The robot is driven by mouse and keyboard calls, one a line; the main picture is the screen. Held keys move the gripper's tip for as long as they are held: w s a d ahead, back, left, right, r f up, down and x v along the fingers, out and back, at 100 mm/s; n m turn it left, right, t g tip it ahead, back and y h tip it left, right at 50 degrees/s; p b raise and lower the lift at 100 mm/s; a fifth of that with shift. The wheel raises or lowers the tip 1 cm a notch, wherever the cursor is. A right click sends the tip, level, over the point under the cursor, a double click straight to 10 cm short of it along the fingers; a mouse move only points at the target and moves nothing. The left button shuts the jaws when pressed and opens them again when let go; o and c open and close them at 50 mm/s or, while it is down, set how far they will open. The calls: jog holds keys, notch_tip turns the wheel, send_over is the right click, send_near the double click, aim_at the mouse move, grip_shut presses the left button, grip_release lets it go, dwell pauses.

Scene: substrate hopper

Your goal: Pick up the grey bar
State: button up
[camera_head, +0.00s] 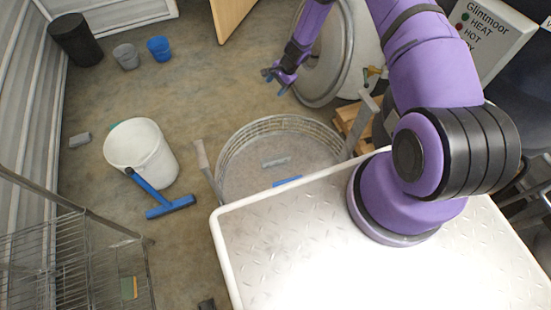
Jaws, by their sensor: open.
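A second, darker grey block (79,140) lies on the floor at the far left, beside the white bucket. I cannot tell for sure which of the two is meant by the grey bar. My purple gripper (271,82) is open and empty, raised above the floor beyond the tray, apart from both grey things. A blue piece (288,181) lies in the tray near its front edge, partly hidden by my white deck.
A large round metal lid (325,75), a wooden pallet (355,125) and a control box (490,35) are behind. A wire rack (60,260) fills the lower left. Open floor lies at the upper middle.

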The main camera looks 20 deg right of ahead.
jog(key=s+f+m, duration=0.1)
jog(key=s+f, duration=0.2)
jog(key=f, duration=0.4)
jog(key=s+f+m, duration=0.2)
jog(key=s+f, duration=0.1)
jog(key=f, duration=0.3)
jog(key=m+g, duration=0.1)
jog(key=m, duration=0.1)
send_near(276, 157)
jog(key=shift+w+a+r, duration=0.1)
jog(key=shift+w+a, duration=0.2)
jog(key=shift+w, duration=0.1)
jog(key=x, duration=0.5)
jog(key=shift+s+d+f, duration=0.1)
jog(key=shift+s+f, duration=0.15)
jog(key=shift+f, duration=0.05)
jog(key=shift+s+d+x, duration=0.1)
jog(key=shift+s+x, duration=0.05)
jog(key=shift+x, duration=1.3)
jog(key=shift+s+d+x, duration=0.1)
jog(key=shift+x, duration=1.35)
jog(key=shift+f, duration=0.1)
jog(key=shift+c, duration=0.5)
jog(key=c, duration=1)
